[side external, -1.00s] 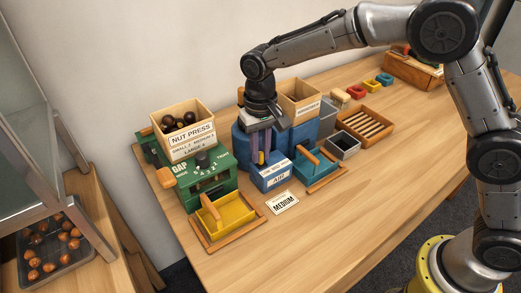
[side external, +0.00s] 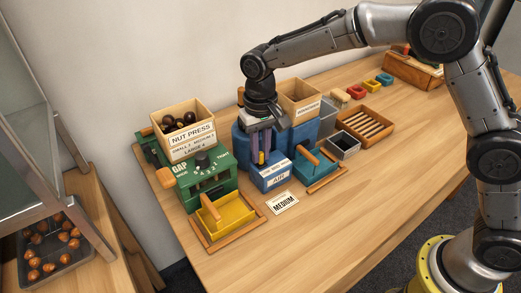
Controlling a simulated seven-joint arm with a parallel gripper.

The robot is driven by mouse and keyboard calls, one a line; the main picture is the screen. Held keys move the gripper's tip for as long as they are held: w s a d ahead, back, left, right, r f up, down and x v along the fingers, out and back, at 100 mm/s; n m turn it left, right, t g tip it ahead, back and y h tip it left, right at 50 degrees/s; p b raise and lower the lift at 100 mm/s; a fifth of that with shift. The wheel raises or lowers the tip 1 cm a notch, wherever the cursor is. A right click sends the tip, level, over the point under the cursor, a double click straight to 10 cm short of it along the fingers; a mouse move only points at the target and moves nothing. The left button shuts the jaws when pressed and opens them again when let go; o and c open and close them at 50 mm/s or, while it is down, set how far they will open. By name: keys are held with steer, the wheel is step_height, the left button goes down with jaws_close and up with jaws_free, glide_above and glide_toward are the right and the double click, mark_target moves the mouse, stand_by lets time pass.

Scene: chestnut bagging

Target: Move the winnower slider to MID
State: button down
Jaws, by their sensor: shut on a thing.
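The blue winnower (side external: 302,134) stands in the middle of the table, with a wooden hopper on top and a lower front box labelled AIR (side external: 272,179). My gripper (side external: 260,158) points down over the top of this front box. Its fingers are shut on the winnower slider, of which only a small yellowish part shows between them. The fingers hide most of the slider, and the position marks on the box are too small to read, so I cannot tell which mark it stands at.
The green nut press (side external: 209,183) with its yellow tray (side external: 228,213) stands close on the left. A teal tray (side external: 315,168) lies to the right of the AIR box. A MEDIUM card (side external: 283,203) lies in front. The front table area is clear.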

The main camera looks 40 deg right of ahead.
steer(key=shift+d+r, duration=0.1)
steer(key=shift+d, duration=1.2)
steer(key=c, duration=0.8)
jaws_free()
step_height(320, 180, up, 14)
steer(key=shift+a, duration=0.1)
